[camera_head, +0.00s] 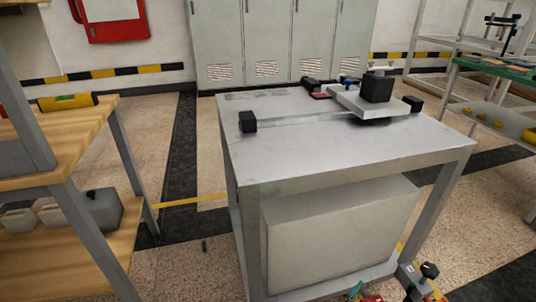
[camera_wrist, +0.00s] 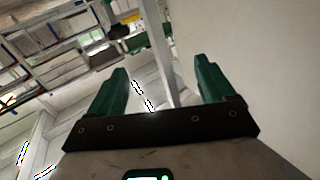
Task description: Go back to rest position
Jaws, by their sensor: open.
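My gripper (camera_wrist: 165,90) shows in the wrist view with its two green fingers apart and nothing between them. Beyond the fingers the wrist view shows a tilted view of the room, with pale surfaces and a post.
A grey metal table (camera_head: 290,142) stands mid-view, with a white plate (camera_head: 354,103) carrying a black block (camera_head: 377,88) on it. A wooden shelf unit (camera_head: 68,133) stands left, a rack with a green shelf (camera_head: 492,78) right. Lockers (camera_head: 268,42) line the back. Floor shows between shelf and table.

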